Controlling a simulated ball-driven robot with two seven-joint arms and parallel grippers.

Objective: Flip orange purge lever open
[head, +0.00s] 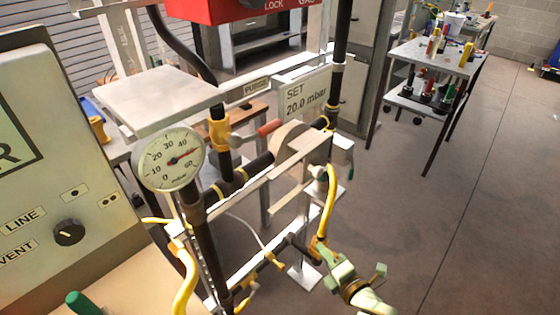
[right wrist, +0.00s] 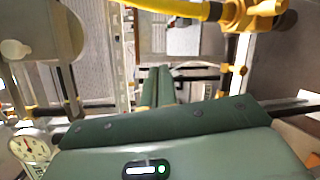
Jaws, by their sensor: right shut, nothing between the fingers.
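The orange-red purge lever (head: 268,127) is a short handle on the pipe frame in the head view. It lies roughly level, below the PURGE label (head: 257,87) and left of a tan disc (head: 291,141). My right gripper (head: 328,265) is low at the right of the frame, well below and to the right of the lever, and apart from it. Its two green fingers (right wrist: 157,86) are shut together with nothing between them in the right wrist view. I cannot make out the lever in that view.
A pressure gauge (head: 169,159) stands at the frame's left, under a pale shelf (head: 148,98). A yellow hose (head: 328,205) hangs close to my right gripper and crosses the top of the wrist view (right wrist: 170,8). A tool cart (head: 425,60) stands behind; floor at right is clear.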

